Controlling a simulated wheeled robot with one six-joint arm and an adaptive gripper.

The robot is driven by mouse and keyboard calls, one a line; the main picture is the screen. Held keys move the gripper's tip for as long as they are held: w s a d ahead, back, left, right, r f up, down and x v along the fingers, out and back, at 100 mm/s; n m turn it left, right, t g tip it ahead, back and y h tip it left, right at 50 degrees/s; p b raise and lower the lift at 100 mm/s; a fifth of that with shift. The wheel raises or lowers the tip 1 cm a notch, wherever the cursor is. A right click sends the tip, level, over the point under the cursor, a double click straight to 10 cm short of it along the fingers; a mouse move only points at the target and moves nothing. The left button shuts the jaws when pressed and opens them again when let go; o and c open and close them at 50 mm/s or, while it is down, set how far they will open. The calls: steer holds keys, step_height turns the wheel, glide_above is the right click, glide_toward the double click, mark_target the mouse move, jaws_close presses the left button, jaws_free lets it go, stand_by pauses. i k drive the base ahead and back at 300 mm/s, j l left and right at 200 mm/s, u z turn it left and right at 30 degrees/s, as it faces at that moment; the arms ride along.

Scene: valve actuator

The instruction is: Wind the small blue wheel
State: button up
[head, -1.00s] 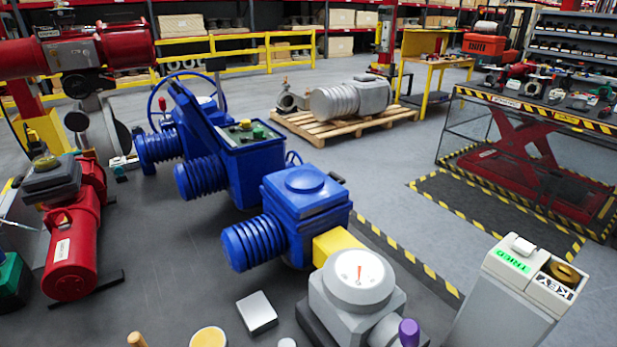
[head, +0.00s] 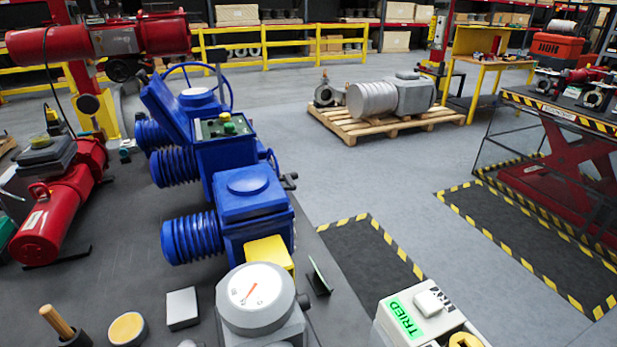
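Several blue actuators stand in a row on the dark bench left of centre in the head view. A small blue wheel (head: 272,158) appears as a thin rim at the right side of the middle actuator (head: 226,160), mostly hidden behind its body. A larger blue handwheel (head: 231,88) stands upright on the rear actuator, behind its raised blue cover (head: 166,108). The nearest blue actuator (head: 252,205) has a ribbed motor pointing left and a dark stub on its right. My gripper is not in view.
A grey gauge unit (head: 262,318) and yellow block (head: 268,252) stand in front of the nearest actuator. Red actuators (head: 60,205) are at left. Open floor (head: 370,180) lies right of the bench.

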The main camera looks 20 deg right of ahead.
mark_target(294, 175)
steer(key=l, duration=1.45)
steer(key=i+l, duration=0.2)
steer(key=l, duration=0.15)
steer(key=i+l, duration=0.15)
steer(key=l, duration=0.25)
steer(key=i+l, duration=0.2)
steer(key=l, duration=0.15)
steer(key=i+l, duration=0.2)
steer(key=l, duration=0.2)
steer(key=i+l+u, duration=0.1)
steer(key=l, duration=0.25)
steer(key=i+j, duration=0.15)
steer(key=i, duration=0.3)
steer(key=i+j, duration=0.1)
steer(key=i, duration=0.35)
steer(key=i+j, duration=0.15)
steer(key=i, duration=0.25)
